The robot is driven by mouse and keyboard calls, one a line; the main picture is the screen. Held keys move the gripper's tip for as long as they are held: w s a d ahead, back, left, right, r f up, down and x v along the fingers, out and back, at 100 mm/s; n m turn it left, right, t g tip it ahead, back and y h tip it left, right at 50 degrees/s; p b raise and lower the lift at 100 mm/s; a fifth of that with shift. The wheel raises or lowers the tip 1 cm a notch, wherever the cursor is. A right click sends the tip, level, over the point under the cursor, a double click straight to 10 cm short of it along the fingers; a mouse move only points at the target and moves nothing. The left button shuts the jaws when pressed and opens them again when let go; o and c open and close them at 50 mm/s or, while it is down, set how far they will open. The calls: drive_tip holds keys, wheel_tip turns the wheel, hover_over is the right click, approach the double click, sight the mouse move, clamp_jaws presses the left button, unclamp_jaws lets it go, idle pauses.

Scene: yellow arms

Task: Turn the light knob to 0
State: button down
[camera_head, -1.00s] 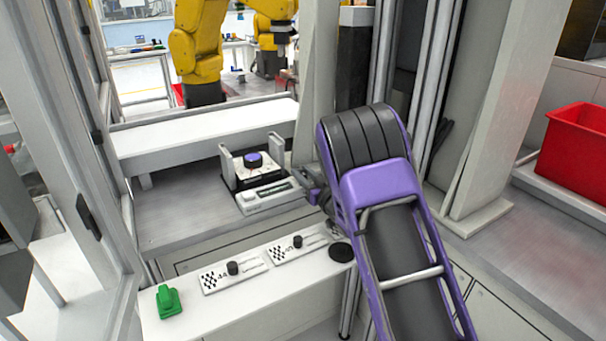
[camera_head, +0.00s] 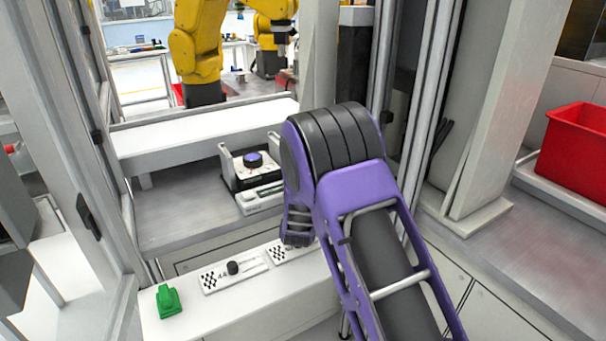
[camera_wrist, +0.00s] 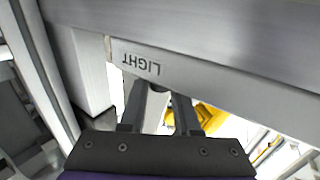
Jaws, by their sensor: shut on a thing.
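In the wrist view, a pale panel (camera_wrist: 190,75) carries the upside-down word LIGHT. The two dark fingers of my gripper (camera_wrist: 160,92) reach to its edge, just by that label. They are shut on a small dark piece, the light knob (camera_wrist: 159,88), which is mostly hidden between the fingertips. Its pointer and number marks cannot be read. In the head view, my purple and black arm covers the right-hand part of the white front panel (camera_head: 255,304), and my fingertips are hidden behind it.
A yellow robot arm (camera_head: 198,45) stands farther back. A red bin (camera_head: 575,150) is at right.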

idle(0.3)
drive_tip(key=c, duration=0.6)
unclamp_jaws()
wheel_tip(320, 180, up, 10)
drive_tip(key=shift+r+p, duration=0.1)
drive_tip(key=shift+p, duration=0.55)
drive_tip(key=shift+a, duration=0.1)
